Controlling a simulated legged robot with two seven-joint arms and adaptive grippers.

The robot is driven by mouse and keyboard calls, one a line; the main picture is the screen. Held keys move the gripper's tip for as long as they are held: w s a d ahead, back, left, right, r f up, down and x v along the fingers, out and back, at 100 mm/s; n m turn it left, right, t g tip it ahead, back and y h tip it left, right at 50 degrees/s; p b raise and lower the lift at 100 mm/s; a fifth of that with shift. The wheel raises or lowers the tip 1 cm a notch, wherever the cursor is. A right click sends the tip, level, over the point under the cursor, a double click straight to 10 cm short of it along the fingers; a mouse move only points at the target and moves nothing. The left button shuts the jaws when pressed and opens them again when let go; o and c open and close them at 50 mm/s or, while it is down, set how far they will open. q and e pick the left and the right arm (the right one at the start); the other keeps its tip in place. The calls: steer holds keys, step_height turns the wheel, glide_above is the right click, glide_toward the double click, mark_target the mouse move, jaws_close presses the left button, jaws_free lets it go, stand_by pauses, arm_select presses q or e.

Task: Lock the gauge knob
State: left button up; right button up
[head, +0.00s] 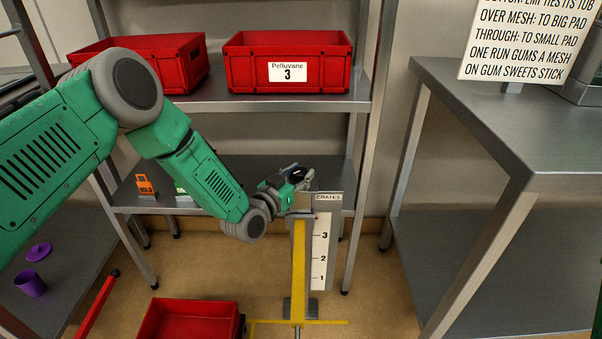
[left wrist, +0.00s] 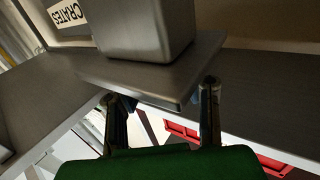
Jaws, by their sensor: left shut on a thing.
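The gauge is a yellow upright post (head: 299,270) with a white scale plate (head: 320,250) marked CRATES and 1, 2, 3. A grey metal head sits at the top of the post. My left gripper (head: 297,178) is at the upper end of the gauge. In the left wrist view my two fingers (left wrist: 162,112) stand apart at the edge of a grey metal plate (left wrist: 150,72) with a grey block on it. The gripper is shut on part of the gauge there. I cannot make out the knob itself. My right gripper is not in view.
A shelf rack (head: 210,105) behind holds red crates (head: 288,75). A red crate (head: 190,318) is on the floor left of the gauge. A metal table (head: 500,120) with a printed sign (head: 530,38) stands at the right. Floor between gauge and table is clear.

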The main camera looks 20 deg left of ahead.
arm_select(q)
steer(key=m+g+h, duration=0.1)
steer(key=h, duration=0.1)
steer(key=m+g+h+b, duration=0.1)
steer(key=m+h, duration=0.1)
steer(key=m+g+h+b, duration=0.1)
steer(key=h, duration=0.1)
steer(key=shift+f+m, duration=0.25)
steer(key=shift+m, duration=0.05)
steer(key=m+g+h+b, duration=0.2)
steer(key=m+g+h, duration=0.1)
steer(key=g, duration=0.1)
steer(key=shift+r+h, duration=0.1)
steer(key=shift+h, duration=0.3)
steer(key=shift+m+g+b, duration=0.3)
steer(key=shift+b, duration=0.15)
steer(key=shift+r+g+h, duration=0.15)
steer(key=shift+g+h, duration=0.15)
steer(key=o, duration=1.3)
steer(key=shift+a, duration=0.1)
steer(key=shift+c, duration=0.2)
steer(key=shift+s+a, duration=0.1)
steer(key=shift+a, duration=0.05)
steer(key=v, duration=1.2)
